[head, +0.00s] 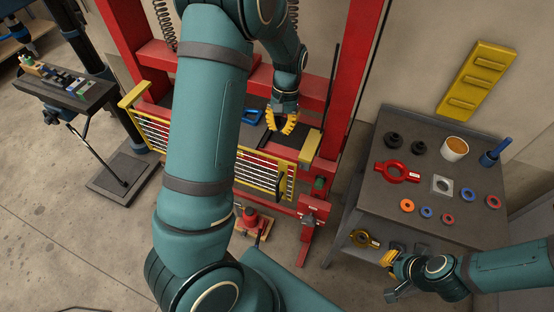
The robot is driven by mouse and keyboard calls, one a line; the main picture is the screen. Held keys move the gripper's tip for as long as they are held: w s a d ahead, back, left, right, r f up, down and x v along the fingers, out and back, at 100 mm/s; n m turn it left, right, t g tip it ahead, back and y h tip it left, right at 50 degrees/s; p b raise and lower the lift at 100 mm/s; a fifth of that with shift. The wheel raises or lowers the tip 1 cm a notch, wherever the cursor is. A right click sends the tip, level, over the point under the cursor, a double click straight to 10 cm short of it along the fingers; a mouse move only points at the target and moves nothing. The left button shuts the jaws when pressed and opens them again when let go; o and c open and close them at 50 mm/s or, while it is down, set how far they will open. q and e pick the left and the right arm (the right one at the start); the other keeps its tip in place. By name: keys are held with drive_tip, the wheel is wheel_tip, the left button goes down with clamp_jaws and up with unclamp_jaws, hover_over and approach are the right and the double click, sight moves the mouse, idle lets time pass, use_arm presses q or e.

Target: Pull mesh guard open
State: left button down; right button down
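The mesh guard (258,169) is a yellow frame with pale bars across the front of the red press frame (340,90). My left arm hides its middle; another part of it shows to the left of the arm (155,130). My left gripper (280,123) hangs just above and behind the guard's right part in the picture. Its yellow fingers are spread, with nothing seen between them. Whether it touches anything is unclear. My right gripper (390,266) is at the lower right, beside the front of the grey workbench, away from the guard. Its finger gap is not clear.
The grey workbench (460,200) at right holds a red clamp-like part (397,172), a white cup (454,148) and several coloured rings. A red jack-like item (250,218) sits below the guard. A small dark stand (75,92) is at far left. Floor at lower left is clear.

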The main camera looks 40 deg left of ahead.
sight(277, 161)
use_arm(q)
drive_tip(key=x, duration=1.3)
